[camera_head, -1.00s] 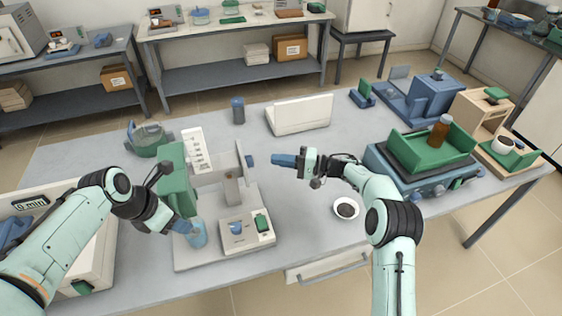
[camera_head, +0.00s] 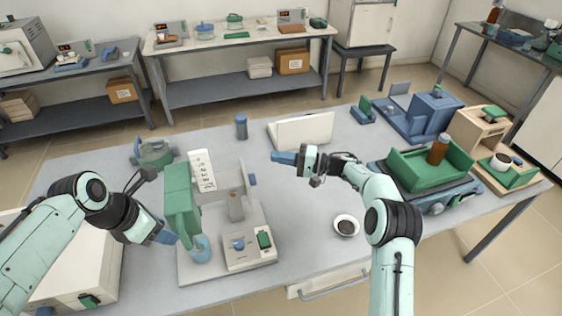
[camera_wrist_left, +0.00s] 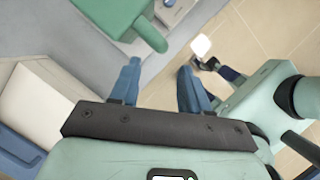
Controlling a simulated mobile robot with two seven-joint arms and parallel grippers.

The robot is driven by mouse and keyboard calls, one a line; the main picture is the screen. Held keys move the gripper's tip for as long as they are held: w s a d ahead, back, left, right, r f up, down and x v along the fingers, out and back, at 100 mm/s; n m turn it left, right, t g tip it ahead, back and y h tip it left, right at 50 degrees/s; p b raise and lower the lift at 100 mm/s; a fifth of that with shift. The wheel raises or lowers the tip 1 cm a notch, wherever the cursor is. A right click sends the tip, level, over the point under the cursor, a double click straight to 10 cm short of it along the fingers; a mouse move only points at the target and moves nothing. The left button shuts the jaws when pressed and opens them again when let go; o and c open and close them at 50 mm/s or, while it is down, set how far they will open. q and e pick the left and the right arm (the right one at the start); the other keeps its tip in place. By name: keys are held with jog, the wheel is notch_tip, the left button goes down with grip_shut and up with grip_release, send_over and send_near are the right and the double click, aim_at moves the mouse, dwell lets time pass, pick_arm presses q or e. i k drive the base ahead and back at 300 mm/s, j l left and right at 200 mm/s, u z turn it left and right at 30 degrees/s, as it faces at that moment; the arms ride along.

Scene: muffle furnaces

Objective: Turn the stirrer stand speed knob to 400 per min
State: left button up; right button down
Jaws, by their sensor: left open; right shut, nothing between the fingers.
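The stirrer stand (camera_head: 187,268) stands at the front left of the table, with a white base and upright scale plate. A blue knob (camera_head: 238,244) and a green switch (camera_head: 264,238) sit on its control box; I cannot read the knob's setting. My left gripper (camera_head: 165,237) is open and empty, left of the head and vessel. In the left wrist view its fingers (camera_wrist_left: 159,85) are spread, with the green head (camera_wrist_left: 112,14) beyond them. My right gripper (camera_head: 281,158) is shut and empty, right of the stand above the table.
A white box-shaped device (camera_head: 92,262) stands under my left arm. A bowl of dark material (camera_head: 346,225) lies right of the stand. The table between stand and bowl is clear.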

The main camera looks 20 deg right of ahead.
aim_at(239, 244)
jog(key=k, duration=1)
